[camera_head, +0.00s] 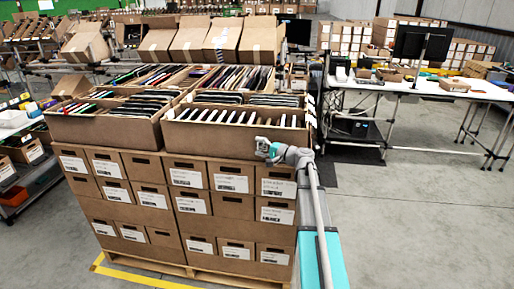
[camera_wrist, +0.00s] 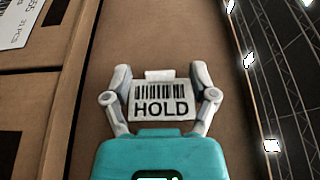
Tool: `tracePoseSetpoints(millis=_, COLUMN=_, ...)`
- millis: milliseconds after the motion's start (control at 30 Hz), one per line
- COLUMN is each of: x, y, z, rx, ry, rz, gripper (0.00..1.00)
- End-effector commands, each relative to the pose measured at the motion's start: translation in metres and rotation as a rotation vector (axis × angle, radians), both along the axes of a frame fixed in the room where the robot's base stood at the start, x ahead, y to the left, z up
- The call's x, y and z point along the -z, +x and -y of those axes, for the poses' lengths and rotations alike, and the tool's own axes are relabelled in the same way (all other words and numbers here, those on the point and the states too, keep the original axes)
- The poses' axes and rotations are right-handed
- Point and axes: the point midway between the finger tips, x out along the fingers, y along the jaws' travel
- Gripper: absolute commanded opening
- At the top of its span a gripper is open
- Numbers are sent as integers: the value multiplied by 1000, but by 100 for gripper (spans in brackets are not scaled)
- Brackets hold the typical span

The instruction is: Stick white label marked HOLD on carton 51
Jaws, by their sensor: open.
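My gripper (camera_head: 266,150) is at the upper right of the stacked cartons in the head view, close to the open-topped carton (camera_head: 215,139) on the top layer. In the wrist view my gripper (camera_wrist: 161,78) has its fingers spread apart. The white label (camera_wrist: 161,101), with a barcode and the word HOLD, sits between them, facing the camera and upright. Behind it is a plain brown carton face (camera_wrist: 180,35). I cannot tell whether the label touches that face. A small white piece shows just above the label. No number 51 is legible.
Below are rows of labelled cartons (camera_head: 233,183) on a wooden pallet (camera_head: 190,269). In the wrist view, another carton with a printed label (camera_wrist: 33,22) is at the left. A dark gap with bright metal lattice is at the right. Open grey floor (camera_head: 410,220) lies right of the stack.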

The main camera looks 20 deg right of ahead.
Motion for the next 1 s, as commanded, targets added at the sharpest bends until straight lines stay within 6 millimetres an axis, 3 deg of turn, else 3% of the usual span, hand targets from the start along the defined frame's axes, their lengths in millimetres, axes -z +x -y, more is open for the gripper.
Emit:
tracePoseSetpoints(millis=267, x=0, y=-18, z=13, rx=3, ry=0, rz=0, gripper=75)
tracePoseSetpoints(millis=733, x=0, y=-74, z=53, rx=3, ry=0, rz=0, gripper=75)
tracePoseSetpoints(millis=1000, x=0, y=-92, z=66, rx=1, ry=0, rz=0, gripper=75)
